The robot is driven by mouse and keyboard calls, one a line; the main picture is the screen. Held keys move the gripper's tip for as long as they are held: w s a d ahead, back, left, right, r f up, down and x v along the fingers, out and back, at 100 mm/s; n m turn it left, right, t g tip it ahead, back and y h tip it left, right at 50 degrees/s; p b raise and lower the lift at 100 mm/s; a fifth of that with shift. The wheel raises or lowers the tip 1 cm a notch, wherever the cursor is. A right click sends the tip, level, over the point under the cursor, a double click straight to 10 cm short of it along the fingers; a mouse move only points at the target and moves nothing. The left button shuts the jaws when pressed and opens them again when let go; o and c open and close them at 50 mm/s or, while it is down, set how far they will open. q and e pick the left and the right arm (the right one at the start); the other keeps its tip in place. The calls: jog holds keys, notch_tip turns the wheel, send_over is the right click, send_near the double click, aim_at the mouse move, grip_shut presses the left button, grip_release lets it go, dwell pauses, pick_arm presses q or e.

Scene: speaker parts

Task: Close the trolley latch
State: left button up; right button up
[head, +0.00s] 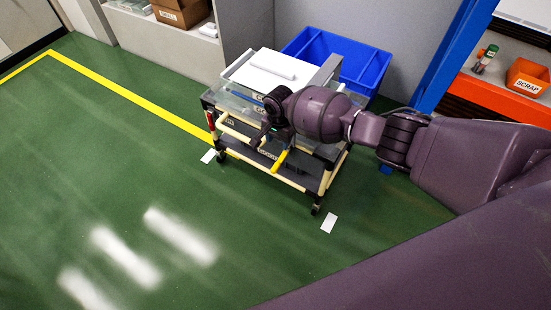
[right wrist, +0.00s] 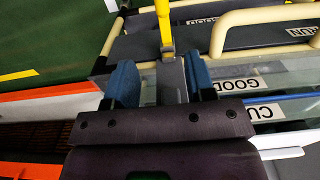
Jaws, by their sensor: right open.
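The trolley (head: 226,123) stands on the green floor in the head view, with cream tube rails and a clear upper tray. A yellow latch handle (head: 280,161) slants down from its front side, just below my right gripper (head: 270,136). In the right wrist view the yellow latch handle (right wrist: 163,22) points up the picture from a grey metal piece. My right gripper (right wrist: 161,80) is open, with its blue finger pads on either side of that grey piece and apart from it. In the head view my wrist hides the fingertips and part of the latch. My left gripper is not in view.
A blue bin (head: 372,75) stands behind the trolley, close to a blue post (head: 452,55). An orange scrap bin (head: 527,77) sits on a shelf at the right. White floor marks lie near the trolley's wheels. The green floor at left and front is clear.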

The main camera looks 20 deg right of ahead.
jog(key=b, duration=0.3)
send_over(278, 163)
jog(key=f, duration=0.7)
jog(key=shift+s+a+f, duration=0.1)
jog(key=shift+s+f, duration=0.1)
jog(key=shift+f, duration=0.15)
notch_tip(278, 163, down, 6)
jog(key=b, duration=0.3)
jog(key=shift+f, duration=0.2)
jog(key=shift+w+f, duration=0.15)
jog(key=shift+f, duration=0.3)
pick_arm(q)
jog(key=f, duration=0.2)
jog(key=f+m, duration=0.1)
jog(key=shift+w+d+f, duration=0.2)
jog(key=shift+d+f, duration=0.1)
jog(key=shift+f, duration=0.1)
pick_arm(e)
grip_shut()
